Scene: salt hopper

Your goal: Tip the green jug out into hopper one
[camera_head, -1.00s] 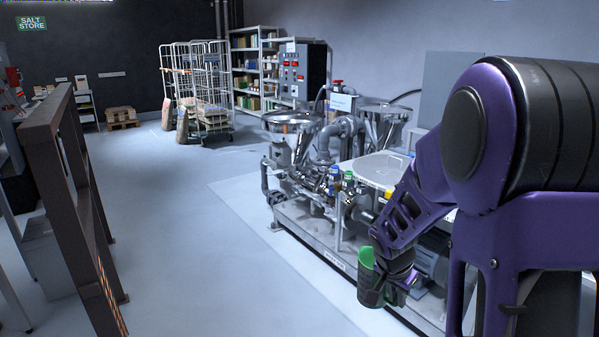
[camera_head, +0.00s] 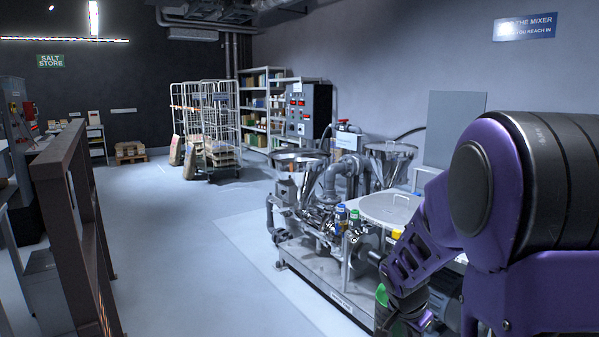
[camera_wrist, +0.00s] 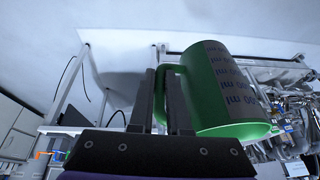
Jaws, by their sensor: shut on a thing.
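The green jug (camera_wrist: 225,90) shows large in the wrist view, with dark ml markings on its side. My gripper (camera_wrist: 159,80) is shut on its handle, with a finger on either side. In the head view the jug (camera_head: 381,312) is low in the picture, partly behind my gripper and cut by the lower edge. It is in front of the mixer skid. Its contents cannot be seen. Two steel funnel hoppers stand on the skid: a nearer-left one (camera_head: 299,158) and one farther right (camera_head: 391,150). I cannot read which is hopper one.
A brown frame (camera_head: 62,210) stands at left. Wire cage trolleys (camera_head: 212,125) stand at the back. The floor (camera_head: 190,250) between is clear.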

